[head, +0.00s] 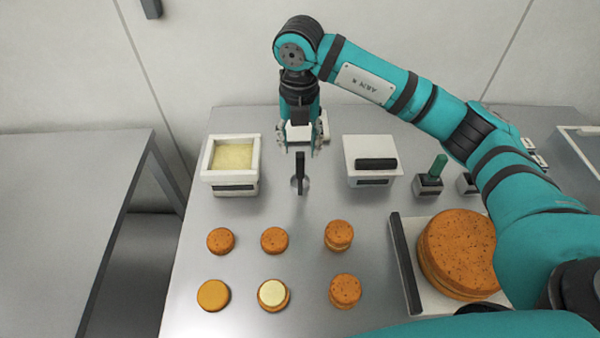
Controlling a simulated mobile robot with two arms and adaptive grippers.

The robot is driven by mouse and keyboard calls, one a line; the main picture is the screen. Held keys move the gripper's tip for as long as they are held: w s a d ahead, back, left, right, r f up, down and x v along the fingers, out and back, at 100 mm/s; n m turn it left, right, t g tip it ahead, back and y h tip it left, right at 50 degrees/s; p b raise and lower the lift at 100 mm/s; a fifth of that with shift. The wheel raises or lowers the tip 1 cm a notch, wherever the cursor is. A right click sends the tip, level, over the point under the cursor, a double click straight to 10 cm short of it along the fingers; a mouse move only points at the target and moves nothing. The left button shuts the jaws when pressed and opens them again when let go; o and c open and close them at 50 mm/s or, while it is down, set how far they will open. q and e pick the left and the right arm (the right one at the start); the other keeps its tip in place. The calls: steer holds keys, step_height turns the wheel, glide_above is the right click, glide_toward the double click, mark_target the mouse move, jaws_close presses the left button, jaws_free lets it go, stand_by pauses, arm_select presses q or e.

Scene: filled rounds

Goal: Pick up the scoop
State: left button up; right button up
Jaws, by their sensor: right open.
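The scoop (300,173) has an upright dark handle and a round metal part at its foot, on the grey steel table between two white containers. My right gripper (301,147) points down at the back of the table, its fingers apart. It is just behind and above the top of the scoop's handle, with nothing seen between its fingers. I cannot tell from this view how close the fingers are to the handle. My left gripper is not in view.
A white container of pale filling (233,157) stands left of the scoop. A lidded white box (371,160) stands right. Several small brown rounds (274,240) lie in front, one topped with cream (273,293). Stacked large rounds (460,250) and a green-handled tool (438,166) are right.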

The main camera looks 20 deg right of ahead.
mark_target(299, 153)
step_height(299, 153, down, 2)
steer(key=shift+w+f, duration=0.1)
steer(key=shift+f, duration=0.15)
steer(key=shift+f+p, duration=0.25)
steer(key=shift+p, duration=0.05)
steer(key=shift+f, duration=0.2)
step_height(299, 153, down, 4)
steer(key=p, duration=0.2)
steer(key=shift+d+f+p, duration=0.15)
steer(key=shift+f+p, duration=0.05)
steer(key=shift+p, duration=0.2)
steer(key=shift+w+f, duration=0.1)
steer(key=shift+f, duration=0.15)
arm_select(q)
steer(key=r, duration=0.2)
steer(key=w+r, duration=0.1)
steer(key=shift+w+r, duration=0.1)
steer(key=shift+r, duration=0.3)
arm_select(e)
jaws_close()
